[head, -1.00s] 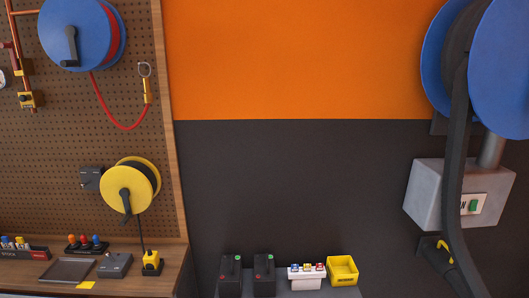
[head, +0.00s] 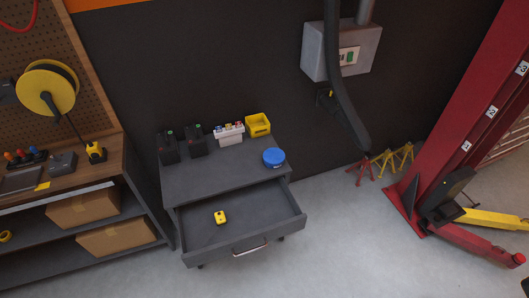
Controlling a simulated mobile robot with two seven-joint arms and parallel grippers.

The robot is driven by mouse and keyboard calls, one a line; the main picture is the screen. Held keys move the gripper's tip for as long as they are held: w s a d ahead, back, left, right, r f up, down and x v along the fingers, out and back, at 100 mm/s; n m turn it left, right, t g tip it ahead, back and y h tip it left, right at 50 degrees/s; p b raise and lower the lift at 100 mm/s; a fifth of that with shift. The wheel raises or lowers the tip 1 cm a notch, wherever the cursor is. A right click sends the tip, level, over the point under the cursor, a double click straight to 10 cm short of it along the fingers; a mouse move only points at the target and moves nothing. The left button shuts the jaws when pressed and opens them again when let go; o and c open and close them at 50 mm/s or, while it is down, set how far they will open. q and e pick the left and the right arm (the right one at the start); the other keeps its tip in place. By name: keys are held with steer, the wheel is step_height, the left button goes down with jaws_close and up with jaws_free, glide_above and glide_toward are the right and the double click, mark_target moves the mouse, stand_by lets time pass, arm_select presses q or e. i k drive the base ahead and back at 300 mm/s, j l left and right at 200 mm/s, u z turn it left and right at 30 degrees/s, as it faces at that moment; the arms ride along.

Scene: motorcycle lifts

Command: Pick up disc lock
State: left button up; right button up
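A small yellow object (head: 221,217), which looks like the disc lock, lies in the open drawer (head: 285,212) of a grey cabinet. It sits on the drawer floor, left of the middle, with bare floor around it. A small dark mark shows on it; finer detail is too small to tell.
On the cabinet top (head: 220,178) stand two dark chargers (head: 196,143), a white holder (head: 229,133), a yellow bin (head: 258,125) and a blue round container (head: 274,157). A workbench (head: 103,160) stands left, a red lift post (head: 470,100) right. The floor (head: 340,240) in front is clear.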

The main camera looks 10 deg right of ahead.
mark_target(220, 219)
steer(key=u, duration=0.35)
steer(key=j+z, duration=0.2)
steer(key=j, duration=0.15)
steer(key=k+j+z, duration=0.15)
steer(key=j, duration=0.2)
steer(key=k, duration=0.65)
